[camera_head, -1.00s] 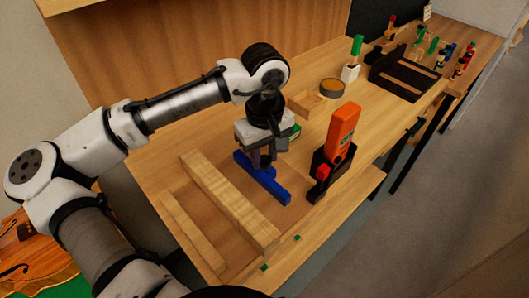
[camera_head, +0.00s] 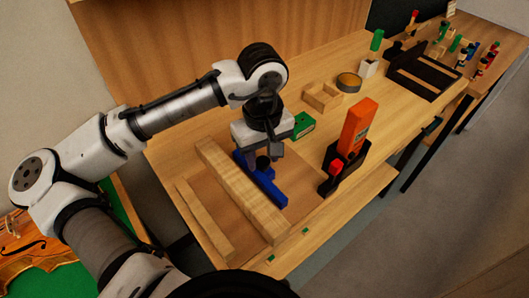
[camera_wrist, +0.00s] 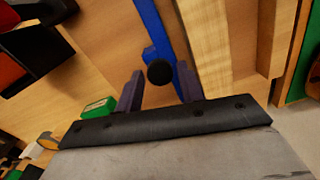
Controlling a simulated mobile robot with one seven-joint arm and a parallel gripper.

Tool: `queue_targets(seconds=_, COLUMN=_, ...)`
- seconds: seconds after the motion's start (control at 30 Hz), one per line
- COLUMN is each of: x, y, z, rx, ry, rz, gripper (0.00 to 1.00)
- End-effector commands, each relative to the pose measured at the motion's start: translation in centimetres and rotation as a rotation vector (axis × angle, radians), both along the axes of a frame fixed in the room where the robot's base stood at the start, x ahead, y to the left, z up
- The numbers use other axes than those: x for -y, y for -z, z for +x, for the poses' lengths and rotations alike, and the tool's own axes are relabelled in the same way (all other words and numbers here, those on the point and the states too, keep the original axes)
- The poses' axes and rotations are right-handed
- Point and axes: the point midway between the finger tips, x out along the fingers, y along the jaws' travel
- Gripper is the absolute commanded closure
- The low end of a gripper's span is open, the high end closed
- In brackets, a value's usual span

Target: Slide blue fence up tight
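The blue fence (camera_head: 268,189) lies on the bench along the right side of a thick pale wooden beam (camera_head: 240,190). In the head view they look side by side. In the wrist view the fence (camera_wrist: 151,22) runs nearly parallel to the beam (camera_wrist: 205,35), with at most a narrow strip between them; I cannot tell if they touch. A round dark knob (camera_wrist: 160,72) stands on the fence. My gripper (camera_head: 263,157) is above the fence, and its fingers (camera_wrist: 160,88) are apart on either side of the knob, with space around it.
A thinner wooden strip (camera_head: 204,222) lies left of the beam. Right of the fence stand an orange device (camera_head: 357,127) in a black holder and a red-topped clamp (camera_head: 335,168). A green box (camera_head: 304,125) and a wooden tray (camera_head: 322,97) are behind.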

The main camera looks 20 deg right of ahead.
Motion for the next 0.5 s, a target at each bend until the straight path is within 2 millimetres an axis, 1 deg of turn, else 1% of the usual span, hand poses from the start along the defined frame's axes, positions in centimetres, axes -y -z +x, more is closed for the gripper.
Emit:
queue_targets(seconds=0.03, x=0.0, y=0.0, z=0.0, rx=0.000, ry=0.000, rz=0.000, gripper=0.55)
queue_targets(seconds=0.07, x=0.0, y=0.0, z=0.0, rx=0.000, ry=0.000, rz=0.000, gripper=0.51)
queue_targets(seconds=0.1, x=0.0, y=0.0, z=0.0, rx=0.000, ry=0.000, rz=0.000, gripper=0.50)
queue_targets(seconds=0.37, x=0.0, y=-0.1, z=0.0, rx=0.001, ry=0.001, rz=0.000, gripper=0.50)
queue_targets(seconds=0.43, x=0.0, y=-0.5, z=0.0, rx=0.002, ry=0.000, rz=0.000, gripper=0.50)
queue_targets(seconds=0.5, x=0.1, y=-1.2, z=0.1, rx=0.003, ry=0.000, rz=0.000, gripper=0.50)
